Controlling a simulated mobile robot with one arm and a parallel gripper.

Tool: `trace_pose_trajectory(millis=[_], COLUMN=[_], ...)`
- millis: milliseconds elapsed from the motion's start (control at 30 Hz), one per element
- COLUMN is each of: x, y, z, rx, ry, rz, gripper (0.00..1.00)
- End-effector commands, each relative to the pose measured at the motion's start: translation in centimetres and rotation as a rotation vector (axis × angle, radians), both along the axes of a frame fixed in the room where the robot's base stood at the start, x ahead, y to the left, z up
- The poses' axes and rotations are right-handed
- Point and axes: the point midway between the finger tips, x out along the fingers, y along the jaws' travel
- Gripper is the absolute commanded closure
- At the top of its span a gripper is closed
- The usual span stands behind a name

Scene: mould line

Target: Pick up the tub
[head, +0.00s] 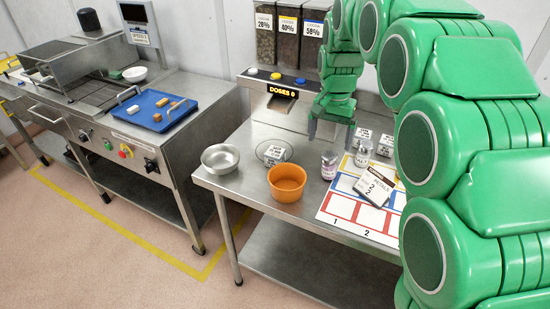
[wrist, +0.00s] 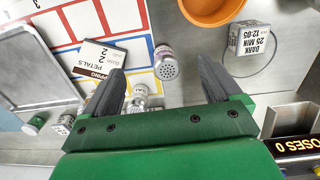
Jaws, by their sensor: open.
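The orange tub (head: 287,184) stands upright on the steel table, open at the top, left of the coloured mat. Its inside looks empty. In the wrist view only part of the tub (wrist: 212,10) shows, cut off by the top edge. My gripper (head: 331,132) hangs over the back of the table, behind and to the right of the tub. In the wrist view my gripper (wrist: 160,76) has its two dark fingers wide apart, with nothing held between them. The tub lies beyond the fingertips, apart from them.
Near the tub are a metal bowl (head: 220,158), a label cube (head: 275,154) on a round stand, and a pink-labelled shaker (head: 329,165). A second shaker (head: 363,153) and a petals card (head: 374,188) are on or near the mat (head: 338,208). The table's front left is clear.

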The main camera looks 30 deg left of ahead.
Motion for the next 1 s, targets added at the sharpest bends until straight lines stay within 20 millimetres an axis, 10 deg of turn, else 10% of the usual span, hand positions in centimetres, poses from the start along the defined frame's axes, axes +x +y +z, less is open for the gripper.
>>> trace_pose_trajectory(millis=[600,1000], x=[3.1,3.0], y=[15.7,17.6], z=[-6.4,-8.6], rx=[0.022,0.027], ry=[-0.028,-0.032], rz=[0.019,0.018], gripper=[0.08,0.08])
